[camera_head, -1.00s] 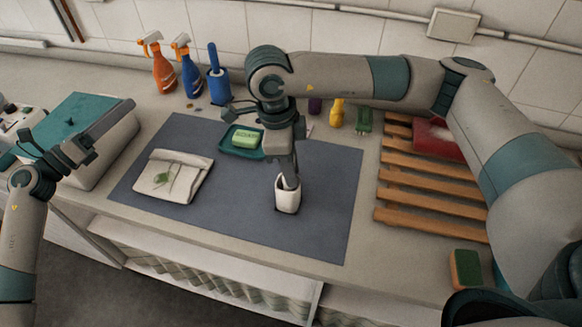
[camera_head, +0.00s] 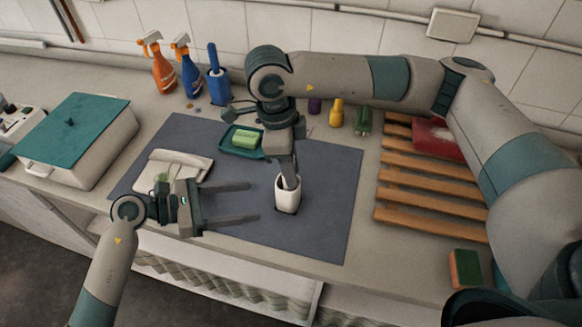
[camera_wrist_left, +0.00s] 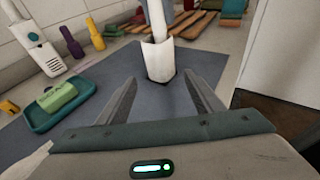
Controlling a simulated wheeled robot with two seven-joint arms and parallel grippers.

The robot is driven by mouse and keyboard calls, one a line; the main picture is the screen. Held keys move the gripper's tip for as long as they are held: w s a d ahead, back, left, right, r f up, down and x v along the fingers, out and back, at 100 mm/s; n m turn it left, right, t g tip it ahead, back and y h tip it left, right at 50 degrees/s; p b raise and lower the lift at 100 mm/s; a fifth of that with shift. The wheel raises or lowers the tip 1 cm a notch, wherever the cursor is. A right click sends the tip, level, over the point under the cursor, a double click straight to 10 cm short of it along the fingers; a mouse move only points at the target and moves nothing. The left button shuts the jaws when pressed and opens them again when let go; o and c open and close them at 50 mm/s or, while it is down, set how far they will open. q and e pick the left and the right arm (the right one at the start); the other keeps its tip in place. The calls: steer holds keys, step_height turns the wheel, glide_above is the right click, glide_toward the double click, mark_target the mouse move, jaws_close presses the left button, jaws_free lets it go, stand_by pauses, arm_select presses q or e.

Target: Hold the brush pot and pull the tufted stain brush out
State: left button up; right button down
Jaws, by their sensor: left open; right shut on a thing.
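The white brush pot (camera_head: 287,196) stands upright on the dark mat (camera_head: 325,225). It also shows in the left wrist view (camera_wrist_left: 158,62), with the pale handle of the tufted stain brush (camera_wrist_left: 157,18) rising from it; the tuft is hidden inside. My right gripper (camera_head: 291,177) points down from above at the pot's mouth, shut on the brush handle, which it largely covers in the head view. My left gripper (camera_head: 252,202) is open and empty, left of the pot. Its fingers (camera_wrist_left: 160,78) point towards the pot, which lies beyond their tips.
A folded cloth (camera_head: 190,162) lies on the mat's left, behind my left gripper. Behind are a teal dish with green soap (camera_head: 246,138), spray bottles (camera_head: 163,72) and a blue holder (camera_head: 219,88). A wooden rack (camera_head: 430,185) is right, a lidded box (camera_head: 85,155) left.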

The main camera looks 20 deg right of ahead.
mark_target(284, 200)
arm_select(q)
steer(key=shift+s+d+f, duration=0.2)
steer(key=shift+s+d, duration=0.05)
steer(key=shift+s, duration=0.15)
steer(key=shift+x, duration=4.95)
steer(key=shift+f, duration=0.1)
steer(key=c, duration=0.8)
steer(key=o, duration=1.2)
steer(key=shift+c, duration=0.2)
